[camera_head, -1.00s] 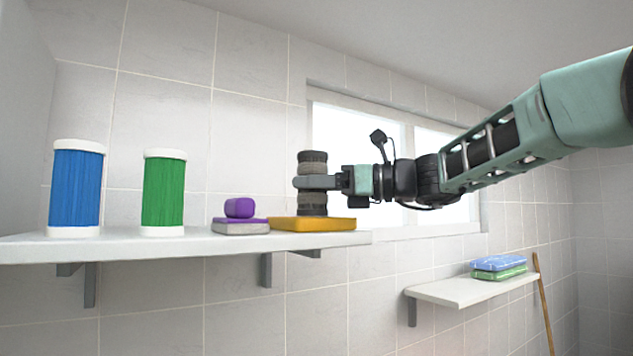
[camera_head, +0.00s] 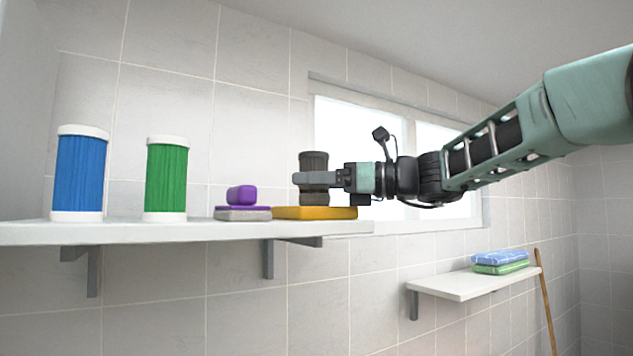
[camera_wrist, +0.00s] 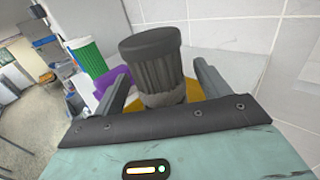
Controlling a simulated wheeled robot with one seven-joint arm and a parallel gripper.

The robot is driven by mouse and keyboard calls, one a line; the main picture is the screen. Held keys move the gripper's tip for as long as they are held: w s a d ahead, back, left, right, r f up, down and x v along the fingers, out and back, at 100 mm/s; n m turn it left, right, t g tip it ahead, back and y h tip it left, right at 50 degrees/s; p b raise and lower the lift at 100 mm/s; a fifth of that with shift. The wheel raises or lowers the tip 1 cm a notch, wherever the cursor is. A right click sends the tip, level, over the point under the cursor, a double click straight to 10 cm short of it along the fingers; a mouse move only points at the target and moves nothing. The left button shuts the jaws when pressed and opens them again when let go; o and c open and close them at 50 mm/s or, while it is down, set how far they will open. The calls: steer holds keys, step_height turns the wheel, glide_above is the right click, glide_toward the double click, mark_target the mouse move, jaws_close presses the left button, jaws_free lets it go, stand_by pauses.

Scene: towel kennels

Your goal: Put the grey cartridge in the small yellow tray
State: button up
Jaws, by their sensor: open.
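The grey cartridge (camera_head: 314,163) stands upright on the small yellow tray (camera_head: 290,213) at the right end of the shelf. In the wrist view the cartridge (camera_wrist: 152,58) stands between my two fingers, with some of the yellow tray (camera_wrist: 194,90) showing behind it. My gripper (camera_head: 304,180) is open, with its fingers on either side of the cartridge's middle. My fingers hide part of the cartridge in the head view. The exact contact of its base with the tray floor is hidden by the tray's rim.
A purple piece (camera_head: 241,195) lies on a purple-and-grey block (camera_head: 243,213) just left of the tray. Green (camera_head: 166,180) and blue (camera_head: 79,175) cartridges stand further left on the white shelf (camera_head: 180,232). A lower shelf (camera_head: 462,284) at right holds folded towels (camera_head: 500,262).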

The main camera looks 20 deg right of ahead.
steer(key=shift+f, duration=0.55)
steer(key=r+b+v, duration=0.1)
steer(key=b+v, duration=0.4)
steer(key=v, duration=1.2)
steer(key=shift+d, duration=0.2)
steer(key=shift+s, duration=0.15)
